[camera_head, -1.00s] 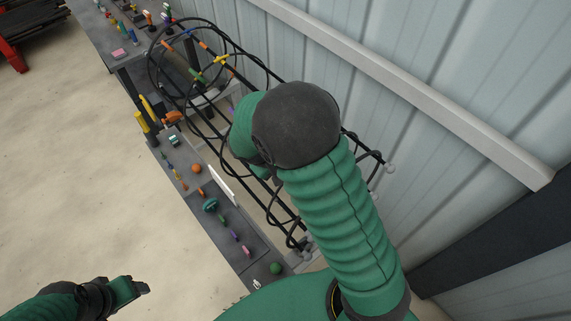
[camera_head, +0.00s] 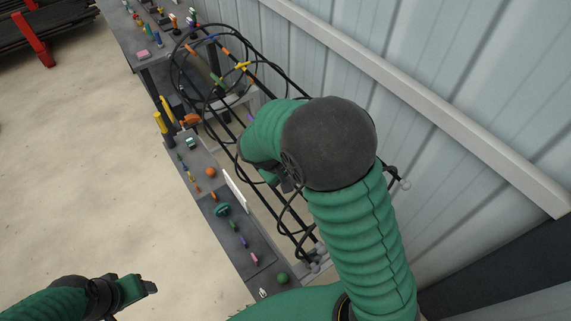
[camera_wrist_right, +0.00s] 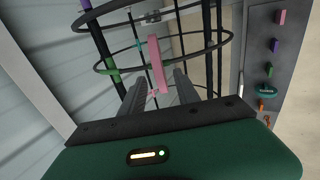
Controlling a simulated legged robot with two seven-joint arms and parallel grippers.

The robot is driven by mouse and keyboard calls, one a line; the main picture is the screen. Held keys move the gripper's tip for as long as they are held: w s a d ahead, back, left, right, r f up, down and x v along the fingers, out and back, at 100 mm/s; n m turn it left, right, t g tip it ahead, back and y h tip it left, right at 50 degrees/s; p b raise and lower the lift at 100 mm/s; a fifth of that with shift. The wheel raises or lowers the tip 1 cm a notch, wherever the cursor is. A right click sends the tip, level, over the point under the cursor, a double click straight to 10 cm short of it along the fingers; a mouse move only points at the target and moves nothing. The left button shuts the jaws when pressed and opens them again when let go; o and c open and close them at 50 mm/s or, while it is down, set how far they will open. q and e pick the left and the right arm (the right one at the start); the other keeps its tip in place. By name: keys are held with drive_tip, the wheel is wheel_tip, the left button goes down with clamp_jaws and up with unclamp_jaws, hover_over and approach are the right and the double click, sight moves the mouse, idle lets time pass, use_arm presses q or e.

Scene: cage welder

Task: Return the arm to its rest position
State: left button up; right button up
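My right arm (camera_head: 360,240) is the large green sleeved arm in the head view. Its dark joint (camera_head: 328,143) covers part of the black wire cage (camera_head: 290,75).
A grey bench (camera_head: 234,262) with several small coloured parts runs beside the cage. A ribbed metal wall (camera_head: 480,90) with a pale rail (camera_head: 440,110) stands close on the right. Yellow posts (camera_head: 161,122) stand by the bench. The floor (camera_head: 80,180) at left is clear.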

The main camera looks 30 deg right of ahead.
drive_tip(key=w+v, duration=0.1)
drive_tip(key=v, duration=1.2)
drive_tip(key=s+a+f+m+t+y+b, duration=0.1)
drive_tip(key=s+a+f+t+y+b, duration=0.1)
drive_tip(key=s+f+y, duration=0.4)
drive_tip(key=s+f, duration=0.4)
drive_tip(key=f, duration=0.2)
drive_tip(key=shift+s+a+f, duration=0.3)
drive_tip(key=shift+w+a, duration=0.15)
